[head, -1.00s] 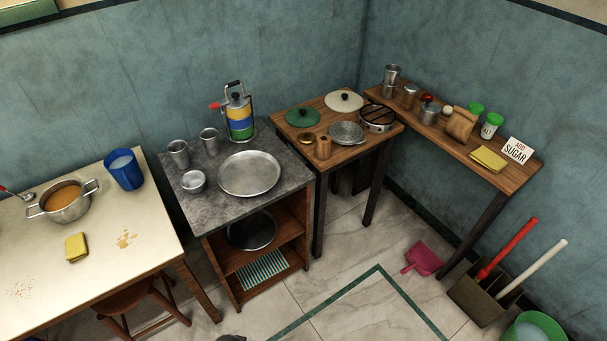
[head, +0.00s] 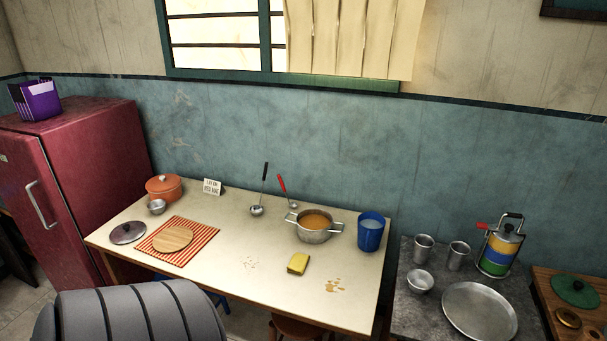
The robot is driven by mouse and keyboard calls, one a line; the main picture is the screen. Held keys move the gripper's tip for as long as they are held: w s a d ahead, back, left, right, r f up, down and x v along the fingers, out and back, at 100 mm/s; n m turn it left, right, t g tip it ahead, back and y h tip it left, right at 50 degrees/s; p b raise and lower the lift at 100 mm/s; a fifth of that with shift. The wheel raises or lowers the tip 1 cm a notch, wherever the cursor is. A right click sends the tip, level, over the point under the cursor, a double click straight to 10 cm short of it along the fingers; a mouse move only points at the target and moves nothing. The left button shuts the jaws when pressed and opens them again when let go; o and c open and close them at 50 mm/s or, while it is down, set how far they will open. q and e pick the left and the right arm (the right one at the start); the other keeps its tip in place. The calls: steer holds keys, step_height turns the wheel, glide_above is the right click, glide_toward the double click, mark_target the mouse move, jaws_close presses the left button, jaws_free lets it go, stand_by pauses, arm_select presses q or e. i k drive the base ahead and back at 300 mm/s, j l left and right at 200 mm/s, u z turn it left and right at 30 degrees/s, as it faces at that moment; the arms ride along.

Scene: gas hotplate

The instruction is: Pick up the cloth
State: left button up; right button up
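A small yellow block (head: 298,263), a folded cloth or a sponge, lies near the front of the cream table (head: 225,280), left of an orange-brown spill (head: 335,286). A red and white striped cloth or mat (head: 202,250) lies flat on the left of the same table, with a round wooden board (head: 172,239) on it. Which of these is the task's cloth I cannot tell. Neither gripper shows in the head view.
A red fridge (head: 75,160) stands left; a grey counter (head: 418,315) stands right.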

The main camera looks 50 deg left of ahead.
mark_target(298, 262)
steer(key=u, duration=1.7)
